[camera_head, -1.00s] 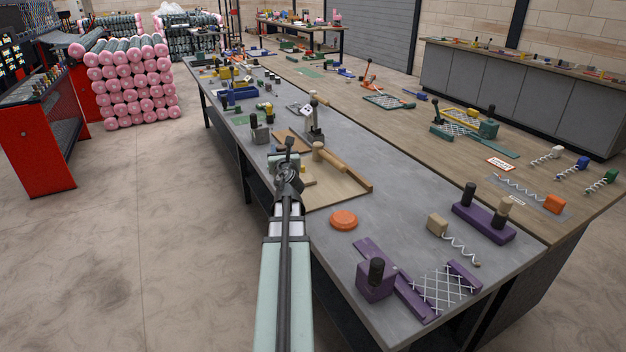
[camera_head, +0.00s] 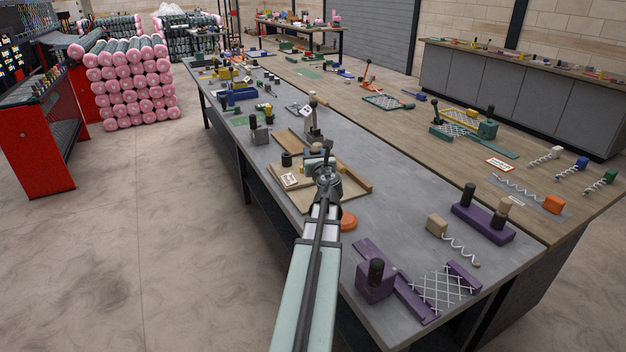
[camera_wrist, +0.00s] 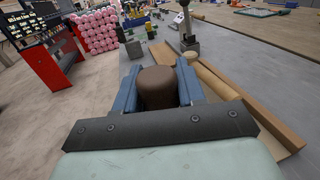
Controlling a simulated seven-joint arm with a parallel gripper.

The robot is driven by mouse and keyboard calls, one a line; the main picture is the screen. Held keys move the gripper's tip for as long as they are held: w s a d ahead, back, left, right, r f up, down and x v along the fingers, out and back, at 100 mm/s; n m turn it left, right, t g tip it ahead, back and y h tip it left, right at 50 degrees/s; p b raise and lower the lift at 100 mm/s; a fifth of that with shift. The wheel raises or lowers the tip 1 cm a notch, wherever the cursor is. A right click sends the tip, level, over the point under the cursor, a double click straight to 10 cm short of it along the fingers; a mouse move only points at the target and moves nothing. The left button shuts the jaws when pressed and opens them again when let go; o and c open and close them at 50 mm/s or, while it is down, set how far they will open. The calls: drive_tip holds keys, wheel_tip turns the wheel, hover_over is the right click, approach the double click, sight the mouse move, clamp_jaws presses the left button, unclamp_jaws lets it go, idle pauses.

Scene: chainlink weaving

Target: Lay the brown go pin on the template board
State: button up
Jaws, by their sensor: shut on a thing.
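My gripper (camera_wrist: 158,88) is shut on the brown go pin (camera_wrist: 158,86), whose dark brown rounded top stands between the two blue fingers in the wrist view. In the head view my gripper (camera_head: 326,172) is over the light wooden board (camera_head: 347,218), which I take for the template board; my arm hides the pin and part of the board there. The board lies on the grey bench and has a raised wooden strip on its right side (camera_wrist: 262,112). Whether the pin touches the board cannot be told.
A white card (camera_head: 291,180) and a black knob (camera_head: 287,159) are at the board's left. A grey lever post (camera_wrist: 188,32) stands beyond. A purple jig (camera_head: 376,281) is at the bench's near end.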

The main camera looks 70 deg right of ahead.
drive_tip(key=shift+f, duration=4.6)
drive_tip(key=shift+f, duration=0.15)
drive_tip(key=o, duration=1.1)
drive_tip(key=shift+v, duration=3.8)
drive_tip(key=shift+r, duration=0.2)
